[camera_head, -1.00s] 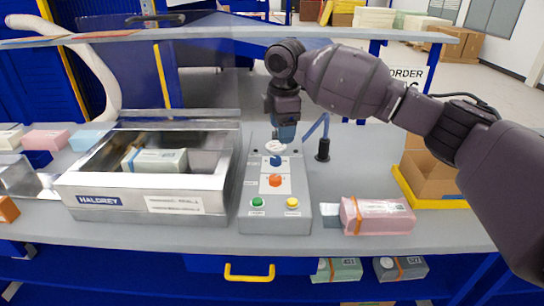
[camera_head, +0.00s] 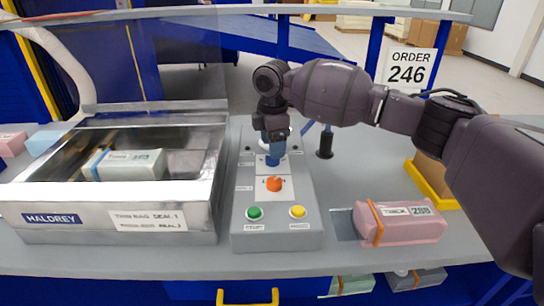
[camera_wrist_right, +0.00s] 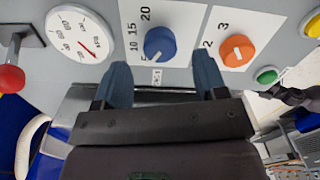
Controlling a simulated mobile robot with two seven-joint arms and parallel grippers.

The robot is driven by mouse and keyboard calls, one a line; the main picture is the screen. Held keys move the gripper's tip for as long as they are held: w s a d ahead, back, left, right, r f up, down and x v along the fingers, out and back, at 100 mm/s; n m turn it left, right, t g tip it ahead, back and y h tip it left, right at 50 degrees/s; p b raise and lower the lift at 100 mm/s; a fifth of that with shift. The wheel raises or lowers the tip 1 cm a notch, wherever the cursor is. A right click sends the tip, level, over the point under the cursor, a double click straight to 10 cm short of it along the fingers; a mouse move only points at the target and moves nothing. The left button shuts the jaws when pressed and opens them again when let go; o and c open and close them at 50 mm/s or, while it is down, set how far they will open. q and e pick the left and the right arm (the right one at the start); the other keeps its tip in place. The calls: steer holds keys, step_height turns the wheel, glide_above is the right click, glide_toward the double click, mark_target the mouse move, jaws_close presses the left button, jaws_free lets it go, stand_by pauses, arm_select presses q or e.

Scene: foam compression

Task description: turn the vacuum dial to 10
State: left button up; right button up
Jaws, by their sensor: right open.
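The vacuum dial is a blue knob (camera_head: 272,160) on the upper part of a grey control panel (camera_head: 237,215). In the right wrist view the blue knob (camera_wrist_right: 160,42) sits beside the printed numbers 5, 10, 15 and 20, and its white mark points toward the 5 end. My left gripper is not in view.
An orange knob (camera_head: 273,183), green button (camera_head: 254,213) and yellow button (camera_head: 297,212) sit nearby on the panel. A metal sealer box (camera_head: 195,236) stands left; a pink pack (camera_head: 402,222) lies right.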

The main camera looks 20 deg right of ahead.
steer(key=shift+f, duration=1.95)
steer(key=c, duration=0.9)
